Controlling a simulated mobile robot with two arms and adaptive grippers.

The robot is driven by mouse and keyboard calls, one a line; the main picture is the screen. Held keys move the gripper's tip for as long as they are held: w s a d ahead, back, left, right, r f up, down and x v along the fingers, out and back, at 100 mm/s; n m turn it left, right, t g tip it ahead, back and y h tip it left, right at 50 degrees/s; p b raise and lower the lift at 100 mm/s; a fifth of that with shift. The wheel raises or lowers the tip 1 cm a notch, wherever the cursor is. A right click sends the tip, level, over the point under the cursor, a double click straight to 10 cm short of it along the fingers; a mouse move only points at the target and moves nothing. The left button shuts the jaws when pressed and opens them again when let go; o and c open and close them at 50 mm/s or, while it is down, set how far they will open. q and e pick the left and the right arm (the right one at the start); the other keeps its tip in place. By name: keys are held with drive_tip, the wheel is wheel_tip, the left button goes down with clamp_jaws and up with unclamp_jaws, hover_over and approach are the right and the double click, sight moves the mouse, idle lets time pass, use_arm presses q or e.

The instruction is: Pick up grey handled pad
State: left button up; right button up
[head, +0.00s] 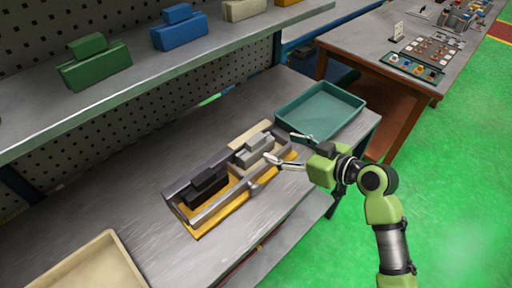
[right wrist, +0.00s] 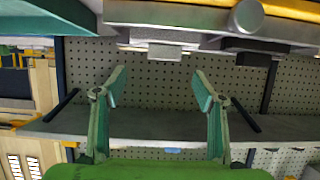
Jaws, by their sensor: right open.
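The grey handled pad (head: 253,152) sits in the right part of a grey-and-yellow fixture (head: 235,205) on the metal bench in the head view. A black handled pad (head: 206,187) sits in its left part. My right gripper (head: 285,147) is open and empty, just right of the grey pad, its fingers pointing left toward it. In the right wrist view the picture is upside down; the grey pad (right wrist: 165,38) shows at the top, beyond the open fingers (right wrist: 160,82), with a gap between. The black pad (right wrist: 254,48) shows to its right. My left gripper is not in view.
An empty teal tray (head: 352,101) stands behind my right gripper on the bench. A beige tray (head: 112,242) is at the front left. The shelf above (head: 60,112) holds green, blue and beige handled pads.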

sight(259, 141)
drive_tip(key=x, duration=0.2)
drive_tip(key=p+x, duration=0.1)
drive_tip(key=x, duration=0.2)
drive_tip(key=p+x, duration=0.1)
drive_tip(key=x, duration=0.2)
drive_tip(key=shift+s+a+r, duration=0.2)
drive_tip(key=shift+a+r, duration=0.05)
drive_tip(key=shift+a, duration=0.2)
drive_tip(key=shift+w+a+f, duration=0.2)
drive_tip(key=shift+f, duration=0.05)
drive_tip(key=shift+d, duration=0.1)
clamp_jaws()
drive_tip(key=shift+r, duration=0.1)
